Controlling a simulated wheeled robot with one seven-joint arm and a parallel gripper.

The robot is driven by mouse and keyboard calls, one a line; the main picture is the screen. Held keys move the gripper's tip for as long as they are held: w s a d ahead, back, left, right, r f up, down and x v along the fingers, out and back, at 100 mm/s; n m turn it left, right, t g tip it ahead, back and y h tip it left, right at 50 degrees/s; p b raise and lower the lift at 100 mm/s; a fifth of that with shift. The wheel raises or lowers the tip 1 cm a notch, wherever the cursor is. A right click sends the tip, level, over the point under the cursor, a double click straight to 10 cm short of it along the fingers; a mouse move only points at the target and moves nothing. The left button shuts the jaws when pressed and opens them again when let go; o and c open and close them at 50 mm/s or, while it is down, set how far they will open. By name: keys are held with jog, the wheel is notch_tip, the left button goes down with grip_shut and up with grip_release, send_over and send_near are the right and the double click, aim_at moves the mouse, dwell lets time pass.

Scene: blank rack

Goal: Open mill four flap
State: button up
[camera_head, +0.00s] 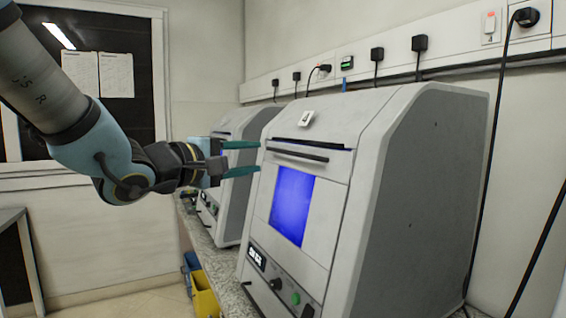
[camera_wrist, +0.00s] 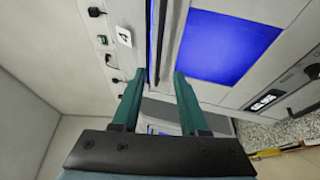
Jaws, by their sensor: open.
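Mill four is the near grey machine (camera_head: 420,170), with a label "4" (camera_head: 306,118) on its top. Its flap (camera_head: 335,215) has a blue window (camera_head: 292,205) and appears closed against the sloped front. A dark bar handle (camera_head: 298,155) runs along the flap's upper part, below a dark slot. My gripper (camera_head: 260,157) is open, with its teal fingers one above the other at the handle's left end. In the wrist view, the fingers (camera_wrist: 157,75) reach toward the handle (camera_wrist: 171,40), roughly on either side of its line. Contact cannot be told.
A second similar machine (camera_head: 232,180) stands behind on the same speckled counter (camera_head: 225,268). Buttons and a small display (camera_head: 256,257) sit below the flap. Yellow (camera_head: 204,295) and blue bins stand on the floor at the left. Cables hang along the right wall.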

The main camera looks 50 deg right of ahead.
aim_at(287, 153)
jog(key=d+p, duration=0.1)
jog(key=d, duration=0.9)
jog(key=shift+d+p, duration=0.35)
jog(key=shift+p, duration=0.05)
jog(key=shift+f, duration=0.1)
grip_shut()
dwell(0.8)
